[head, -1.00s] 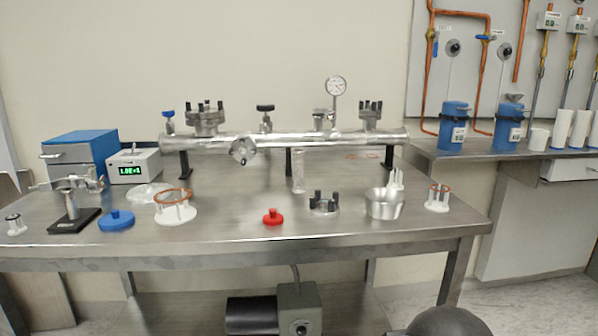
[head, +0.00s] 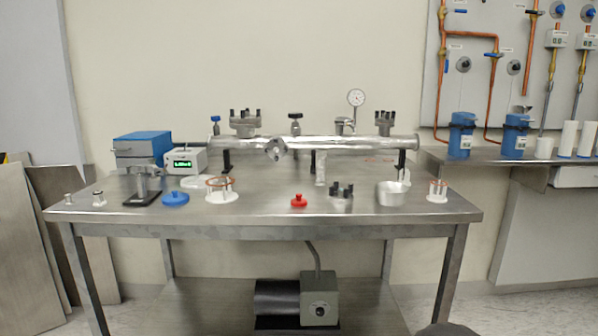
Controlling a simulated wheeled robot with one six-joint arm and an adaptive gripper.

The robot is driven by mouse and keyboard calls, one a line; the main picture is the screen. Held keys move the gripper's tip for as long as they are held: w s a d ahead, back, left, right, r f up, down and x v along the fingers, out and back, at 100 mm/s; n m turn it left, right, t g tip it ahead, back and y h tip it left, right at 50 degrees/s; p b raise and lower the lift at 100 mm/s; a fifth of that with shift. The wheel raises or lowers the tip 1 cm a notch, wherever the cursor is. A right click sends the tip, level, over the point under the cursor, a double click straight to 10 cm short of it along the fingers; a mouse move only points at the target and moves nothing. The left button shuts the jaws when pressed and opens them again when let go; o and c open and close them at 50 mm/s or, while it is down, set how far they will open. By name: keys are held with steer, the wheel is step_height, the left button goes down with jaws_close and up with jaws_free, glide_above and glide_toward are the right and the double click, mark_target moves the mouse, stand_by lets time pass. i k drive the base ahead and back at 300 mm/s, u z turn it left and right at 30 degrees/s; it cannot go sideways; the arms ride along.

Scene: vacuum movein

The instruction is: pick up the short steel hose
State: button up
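I cannot pick out the short steel hose with certainty. A short pale silvery upright cylinder (head: 320,168) stands on the steel bench (head: 260,212) below the middle of the steel manifold tube (head: 350,142); it is too small to tell whether it is a hose. A grey bent line (head: 314,257) rises from the pump (head: 319,298) under the bench. My gripper is not in view.
On the bench are a blue knobbed disc (head: 175,198), a red one (head: 299,201), a white stand with a copper ring (head: 221,190), a metal cup (head: 391,194) and a black-based stand (head: 144,190). The front strip is mostly clear. Panels (head: 30,240) lean at left.

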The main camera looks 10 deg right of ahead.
mark_target(320, 156)
steer(key=u, duration=0.7)
steer(key=i, duration=0.45)
